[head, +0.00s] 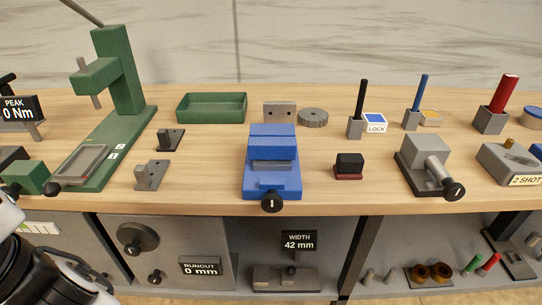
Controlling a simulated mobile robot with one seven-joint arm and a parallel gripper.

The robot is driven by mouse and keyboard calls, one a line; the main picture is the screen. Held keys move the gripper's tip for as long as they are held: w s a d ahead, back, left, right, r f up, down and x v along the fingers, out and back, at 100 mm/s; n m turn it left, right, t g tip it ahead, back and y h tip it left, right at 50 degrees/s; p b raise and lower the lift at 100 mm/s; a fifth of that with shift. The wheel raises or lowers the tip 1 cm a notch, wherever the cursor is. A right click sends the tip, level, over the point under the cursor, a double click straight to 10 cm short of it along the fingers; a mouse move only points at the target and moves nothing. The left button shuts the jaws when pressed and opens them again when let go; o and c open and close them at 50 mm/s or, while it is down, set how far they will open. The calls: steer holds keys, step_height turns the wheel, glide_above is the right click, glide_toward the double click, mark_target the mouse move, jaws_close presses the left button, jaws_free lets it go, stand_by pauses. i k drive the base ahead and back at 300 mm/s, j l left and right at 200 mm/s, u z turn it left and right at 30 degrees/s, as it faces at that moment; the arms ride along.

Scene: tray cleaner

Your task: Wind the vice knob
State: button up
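A blue vice (271,150) stands near the front edge of the wooden bench, in the middle of the head view. Its round black knob (271,202) with a white mark faces me at the vice's front, by the bench edge. The vice's jaws look to be apart, with a grey piece or surface between them; I cannot tell which. My gripper's fingers are not in view; only white and black parts of my arm show at the lower left, well apart from the knob.
A grey block with a black knob (454,191) stands to the right, and a small black-and-red block (349,166) beside the vice. A green press (122,75) and grey brackets stand left. Below, a sign (299,241) reads WIDTH 42 mm.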

mark_target(271, 202)
steer(key=k+l, duration=0.2)
steer(key=l, duration=0.2)
steer(key=k+l, duration=0.25)
steer(key=l, duration=0.2)
steer(key=k+l, duration=0.2)
steer(key=l, duration=0.2)
steer(key=l+u, duration=0.05)
